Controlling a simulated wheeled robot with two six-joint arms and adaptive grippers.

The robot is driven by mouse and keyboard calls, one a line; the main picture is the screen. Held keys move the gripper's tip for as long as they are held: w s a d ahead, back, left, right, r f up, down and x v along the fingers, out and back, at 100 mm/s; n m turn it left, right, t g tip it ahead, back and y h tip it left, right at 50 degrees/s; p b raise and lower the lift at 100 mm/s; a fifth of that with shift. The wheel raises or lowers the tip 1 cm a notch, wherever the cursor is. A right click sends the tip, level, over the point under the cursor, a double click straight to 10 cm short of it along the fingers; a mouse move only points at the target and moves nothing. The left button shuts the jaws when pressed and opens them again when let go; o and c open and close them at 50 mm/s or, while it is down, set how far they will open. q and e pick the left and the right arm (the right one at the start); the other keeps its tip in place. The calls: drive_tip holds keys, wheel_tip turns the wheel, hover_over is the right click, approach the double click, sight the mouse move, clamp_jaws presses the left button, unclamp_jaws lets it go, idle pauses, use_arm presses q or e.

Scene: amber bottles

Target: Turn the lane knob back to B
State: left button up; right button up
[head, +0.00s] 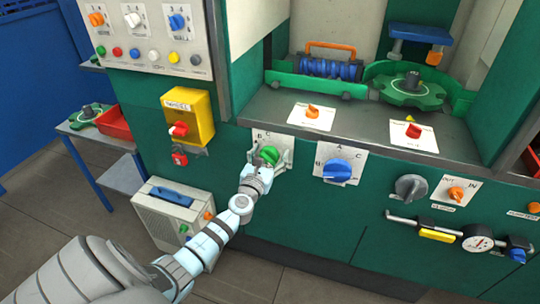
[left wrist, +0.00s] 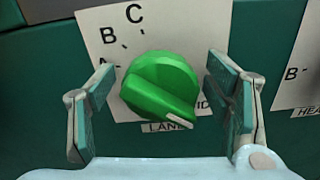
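The lane knob is a green round knob with a raised grip bar (head: 269,155); it also shows in the left wrist view (left wrist: 160,85). It sits on a white plate (left wrist: 90,25) lettered A, B and C at its upper left. The white mark on the bar points to the lower right, away from those letters. A label starting "LAN" below is partly covered by the knob. My left gripper (head: 268,163) is at the knob, with its fingers (left wrist: 160,100) spread on either side. Gaps show between both fingers and the knob. My right gripper is out of view.
A blue A-B-C knob (head: 337,171) is to the right on the same green panel. A yellow box with a red switch (head: 188,117) juts out at the left. A ledge above carries an orange knob (head: 312,112) and a red knob (head: 413,130).

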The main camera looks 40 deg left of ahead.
use_arm(q)
drive_tip(key=c, duration=1)
